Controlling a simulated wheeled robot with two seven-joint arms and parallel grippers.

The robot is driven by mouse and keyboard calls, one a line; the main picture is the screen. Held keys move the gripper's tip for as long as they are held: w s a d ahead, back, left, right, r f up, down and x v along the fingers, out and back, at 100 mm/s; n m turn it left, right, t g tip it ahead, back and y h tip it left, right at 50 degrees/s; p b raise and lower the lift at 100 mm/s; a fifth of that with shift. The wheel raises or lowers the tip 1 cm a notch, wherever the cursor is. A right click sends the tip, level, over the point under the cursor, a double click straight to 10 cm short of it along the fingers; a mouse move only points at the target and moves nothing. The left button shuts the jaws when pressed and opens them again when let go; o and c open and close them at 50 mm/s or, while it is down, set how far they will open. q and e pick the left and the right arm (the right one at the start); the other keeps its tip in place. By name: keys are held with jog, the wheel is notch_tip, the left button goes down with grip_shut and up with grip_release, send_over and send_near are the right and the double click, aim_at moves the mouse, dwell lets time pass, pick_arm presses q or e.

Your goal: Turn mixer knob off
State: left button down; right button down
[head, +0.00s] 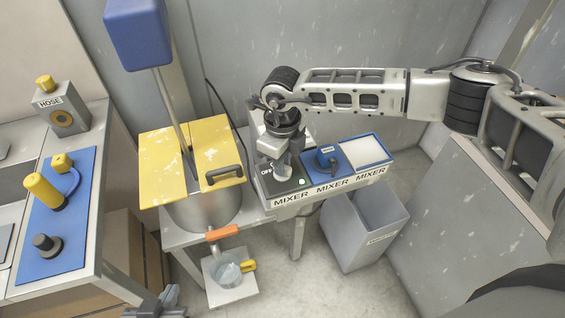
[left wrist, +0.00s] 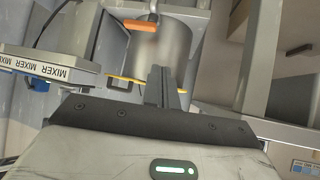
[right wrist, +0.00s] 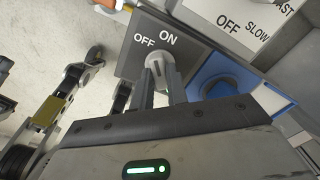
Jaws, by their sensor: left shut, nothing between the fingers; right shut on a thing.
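The grey mixer knob (right wrist: 157,66) stands on a dark panel (right wrist: 130,66) marked OFF and ON in the right wrist view. My right gripper (right wrist: 160,80) is shut on this knob. In the head view my right gripper (head: 282,165) reaches down onto the dark panel (head: 293,187), where a small light (head: 302,182) shows pale green; the gripper hides most of the knob. I cannot tell exactly where the knob's mark points. My left gripper (left wrist: 166,72) is shut and empty, with the steel drum beyond it; it also shows at the bottom edge of the head view (head: 168,300).
A steel drum (head: 205,212) with a yellow lid stands left of the mixer panels. A blue panel with a knob (head: 326,157) and a white pad (head: 364,151) lie right of the dark panel. A grey bin (head: 362,235) stands below. A bench with a blue plate (head: 50,255) is left.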

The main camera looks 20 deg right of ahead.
jog(key=shift+f+n+b, duration=0.2)
jog(key=shift+n+b, duration=0.5)
jog(key=shift+n, duration=0.2)
jog(key=n+b, duration=0.3)
jog(key=shift+n, duration=0.3)
jog(key=n+b, duration=0.3)
jog(key=shift+r+n, duration=0.15)
jog(key=shift+n, duration=0.15)
pick_arm(q)
jog(key=f, duration=0.1)
jog(key=d+f, duration=0.1)
jog(key=f+t+h+b, duration=0.1)
jog(key=shift+w+d+n, duration=0.3)
jog(key=shift+w, duration=0.1)
pick_arm(e)
jog(key=shift+n, duration=0.5)
jog(key=shift+r, duration=0.1)
pick_arm(q)
jog(key=shift+s, duration=0.1)
pick_arm(e)
jog(key=c, duration=1.4)
grip_release()
